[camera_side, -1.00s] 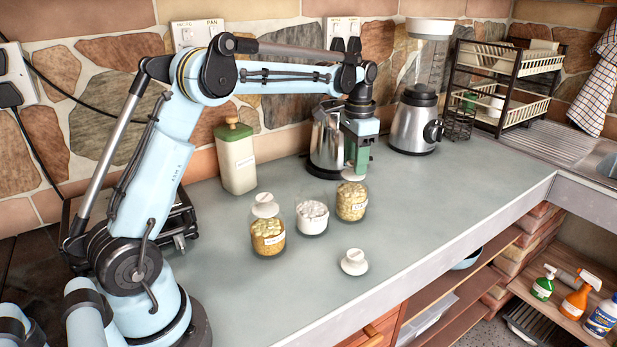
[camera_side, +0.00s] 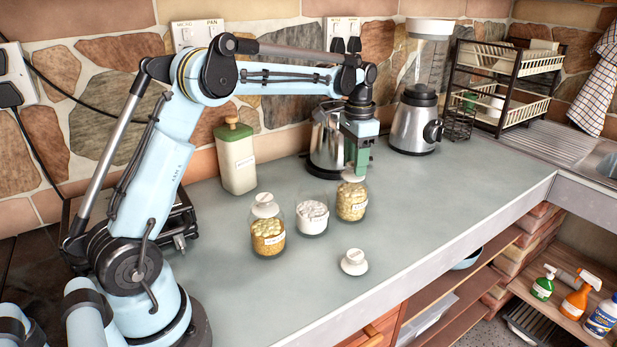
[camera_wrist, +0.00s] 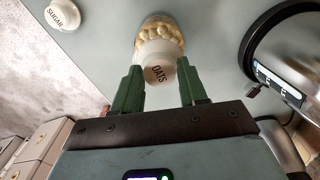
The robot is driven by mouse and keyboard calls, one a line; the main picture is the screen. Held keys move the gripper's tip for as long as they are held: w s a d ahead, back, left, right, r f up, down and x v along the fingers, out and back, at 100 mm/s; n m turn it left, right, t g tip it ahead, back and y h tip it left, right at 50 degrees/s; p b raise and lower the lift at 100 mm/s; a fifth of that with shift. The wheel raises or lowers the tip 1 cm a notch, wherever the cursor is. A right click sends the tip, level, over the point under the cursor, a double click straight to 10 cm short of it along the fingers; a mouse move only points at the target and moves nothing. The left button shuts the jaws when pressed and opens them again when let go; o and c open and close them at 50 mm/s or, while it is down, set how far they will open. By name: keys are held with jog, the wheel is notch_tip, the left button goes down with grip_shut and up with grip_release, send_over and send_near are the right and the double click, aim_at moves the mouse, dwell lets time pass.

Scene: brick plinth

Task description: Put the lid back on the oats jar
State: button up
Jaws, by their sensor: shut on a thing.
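The oats jar (camera_side: 351,205) is a clear jar of pale yellow flakes, rightmost of three jars on the counter. It also shows in the wrist view (camera_wrist: 158,27). My gripper (camera_side: 358,170) is directly above it, pointing down. In the wrist view, my gripper (camera_wrist: 160,88) has its green fingers on either side of a white lid marked OATS (camera_wrist: 158,66) and is shut on it. The lid is at the jar's mouth in the side view (camera_side: 352,178). My fingers partly hide it, and I cannot tell whether it is fully seated.
A jar of white contents (camera_side: 312,220) stands open just left; a lidded jar (camera_side: 267,235) stands beyond it. A loose white lid (camera_side: 354,262), marked SUGAR in the wrist view (camera_wrist: 62,14), lies in front. A steel kettle (camera_side: 325,145) is close behind my gripper. The counter's front right is clear.

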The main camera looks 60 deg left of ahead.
dwell(0.4)
jog(key=o, duration=1.6)
jog(key=shift+r, duration=0.1)
jog(key=shift+r, duration=3.4)
grip_shut()
jog(key=shift+f, duration=1.75)
